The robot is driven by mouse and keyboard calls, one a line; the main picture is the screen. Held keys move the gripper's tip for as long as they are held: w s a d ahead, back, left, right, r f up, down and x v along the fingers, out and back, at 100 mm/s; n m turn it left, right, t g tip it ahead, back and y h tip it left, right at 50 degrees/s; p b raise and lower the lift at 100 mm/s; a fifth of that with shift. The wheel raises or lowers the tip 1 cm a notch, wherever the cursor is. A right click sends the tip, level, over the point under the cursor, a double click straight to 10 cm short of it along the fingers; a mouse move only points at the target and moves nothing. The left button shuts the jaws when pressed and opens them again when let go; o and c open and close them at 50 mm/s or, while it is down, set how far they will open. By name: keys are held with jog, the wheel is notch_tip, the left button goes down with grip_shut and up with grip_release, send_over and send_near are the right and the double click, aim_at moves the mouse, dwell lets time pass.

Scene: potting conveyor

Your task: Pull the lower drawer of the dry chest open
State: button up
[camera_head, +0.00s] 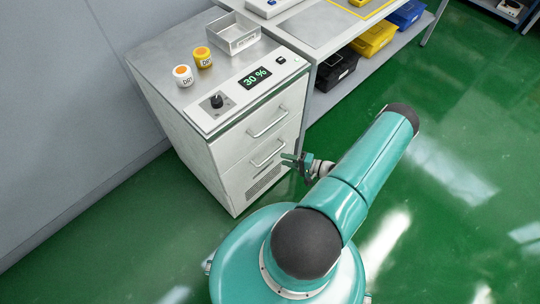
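The dry chest (180,125) is a pale grey cabinet at the left of centre, with a control panel along its top front edge. Its front has an upper drawer with a bar handle (268,122) and a lower drawer with a bar handle (267,154). Both drawers look flush with the front. My gripper (284,161) is just right of the lower handle, near its right end. Its two fingers look spread, with nothing seen between them. Whether a finger touches the handle cannot be told.
An orange-lidded jar (183,76), a yellow jar (203,58) and a metal tray (233,34) stand on the chest. A bench with black (335,68), yellow (374,38) and blue bins (406,14) stands right of it. Green floor is clear at right.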

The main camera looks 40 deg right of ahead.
aim_at(271, 155)
jog(key=x, duration=0.7)
jog(key=shift+w, duration=0.15)
grip_shut()
